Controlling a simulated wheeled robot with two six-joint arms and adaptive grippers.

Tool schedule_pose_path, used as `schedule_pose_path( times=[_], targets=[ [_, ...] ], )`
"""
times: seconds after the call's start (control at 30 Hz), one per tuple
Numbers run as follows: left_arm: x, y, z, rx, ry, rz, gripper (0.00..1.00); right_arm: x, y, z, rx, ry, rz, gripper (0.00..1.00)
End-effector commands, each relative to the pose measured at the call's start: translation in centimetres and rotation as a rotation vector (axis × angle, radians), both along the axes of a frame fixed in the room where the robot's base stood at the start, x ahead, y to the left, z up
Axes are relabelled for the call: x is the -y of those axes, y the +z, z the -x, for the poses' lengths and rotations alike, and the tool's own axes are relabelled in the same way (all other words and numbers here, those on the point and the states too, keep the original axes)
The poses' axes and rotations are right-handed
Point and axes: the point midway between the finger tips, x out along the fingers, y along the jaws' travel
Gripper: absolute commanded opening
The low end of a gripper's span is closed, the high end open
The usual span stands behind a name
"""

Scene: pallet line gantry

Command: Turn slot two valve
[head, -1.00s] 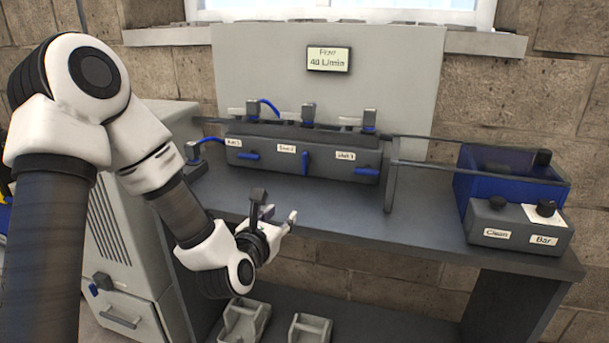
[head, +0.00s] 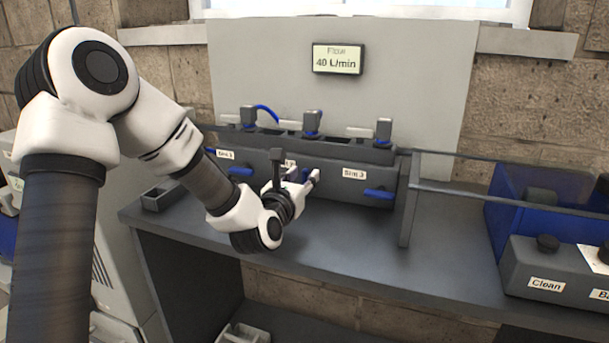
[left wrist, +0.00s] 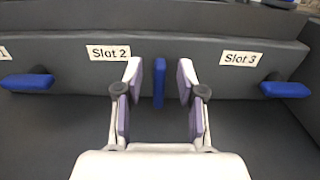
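The slot two valve is a blue lever (left wrist: 159,82) standing vertical on the grey manifold front, just right of the "Slot 2" label (left wrist: 108,53) in the left wrist view. My left gripper (left wrist: 157,80) is open, with one finger on each side of this lever and a visible gap to both. In the head view my left gripper (head: 296,178) is in front of the manifold (head: 330,165) and mostly hides the slot two lever. The slot one lever (left wrist: 27,82) and slot three lever (left wrist: 285,89) both lie horizontal. My right gripper is not in view.
A flow display (head: 338,59) on the back panel reads 40 L/min. A rail and post (head: 410,205) stand right of the manifold. A grey box labelled Clean (head: 545,284) and a blue bin (head: 506,222) are at the right. The bench top (head: 340,235) before the manifold is clear.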

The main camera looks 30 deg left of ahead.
Motion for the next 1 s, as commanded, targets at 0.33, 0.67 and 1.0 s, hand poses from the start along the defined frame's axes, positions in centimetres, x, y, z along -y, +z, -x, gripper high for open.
schedule_pose_path(
  times=[0.33,0.67,1.0],
  targets=[
    [-0.27,-0.01,-1.18,-0.001,-0.001,0.001,0.39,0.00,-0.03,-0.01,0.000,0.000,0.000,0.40],
    [-0.27,-0.02,-1.16,-0.001,-0.001,0.000,0.00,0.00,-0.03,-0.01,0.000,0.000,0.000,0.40],
    [-0.08,-0.09,-1.19,-0.015,-0.001,-0.064,0.00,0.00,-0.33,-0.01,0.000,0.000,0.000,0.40]
  ],
)
